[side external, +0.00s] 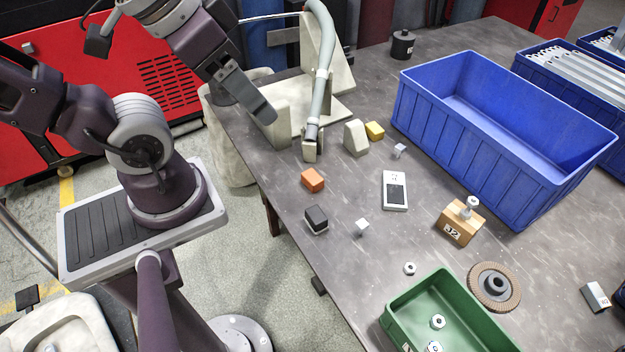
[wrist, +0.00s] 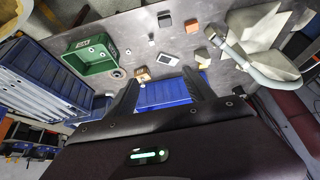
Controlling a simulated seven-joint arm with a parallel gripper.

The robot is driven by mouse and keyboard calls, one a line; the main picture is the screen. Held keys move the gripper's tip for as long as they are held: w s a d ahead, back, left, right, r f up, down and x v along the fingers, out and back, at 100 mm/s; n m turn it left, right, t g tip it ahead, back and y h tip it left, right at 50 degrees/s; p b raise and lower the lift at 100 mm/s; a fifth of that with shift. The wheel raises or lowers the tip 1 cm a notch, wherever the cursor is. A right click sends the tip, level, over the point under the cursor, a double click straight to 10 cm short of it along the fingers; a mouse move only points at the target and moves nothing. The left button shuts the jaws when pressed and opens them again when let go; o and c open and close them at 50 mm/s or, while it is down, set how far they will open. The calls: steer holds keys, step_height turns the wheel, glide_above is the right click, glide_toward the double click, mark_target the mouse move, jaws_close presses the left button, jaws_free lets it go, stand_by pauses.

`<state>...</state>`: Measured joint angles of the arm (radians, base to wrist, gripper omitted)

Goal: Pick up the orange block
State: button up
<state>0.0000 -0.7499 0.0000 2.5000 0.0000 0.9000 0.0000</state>
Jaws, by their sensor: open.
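The orange block (side external: 313,179) lies on the grey table near its left edge in the side view, with clear space around it. It also shows near the top of the wrist view (wrist: 192,26), between a dark block and the pale fixture. My gripper's two dark fingers are spread apart and empty in the wrist view (wrist: 160,77), with the blue bin behind the gap. In the side view the end of my arm (side external: 246,96) is above the table's left edge, up and left of the orange block and apart from it. Its separate fingertips cannot be made out there.
A blue bin (side external: 480,150) and green bin (side external: 405,309) stand further right.

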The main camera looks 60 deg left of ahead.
steer(key=w+a+f+m+g+y, duration=0.2)
steer(key=w+f+m+g, duration=0.3)
steer(key=w, duration=0.4)
steer(key=w+a+f+m+g+y, duration=0.1)
steer(key=w+f+m+g+y, duration=0.15)
steer(key=w+f, duration=0.55)
steer(key=m+y, duration=0.5)
glide_toward(314, 177)
step_height(314, 177, up, 7)
steer(key=d, duration=0.3)
steer(key=a+f+m+y, duration=0.1)
steer(key=f, duration=0.2)
steer(key=f+m+y, duration=0.1)
steer(key=f, duration=0.2)
steer(key=a+f+m+y, duration=0.1)
steer(key=f+m, duration=0.1)
steer(key=f, duration=0.1)
steer(key=shift+s+a+f+y, duration=0.25)
steer(key=shift+s+a+y, duration=0.05)
steer(key=shift+a+y, duration=0.05)
steer(key=x, duration=0.3)
steer(key=shift+d+f+t, duration=0.15)
steer(key=shift+f+t, duration=0.05)
steer(key=shift+t, duration=0.05)
steer(key=x, duration=0.5)
steer(key=shift+d, duration=0.1)
jaws_close()
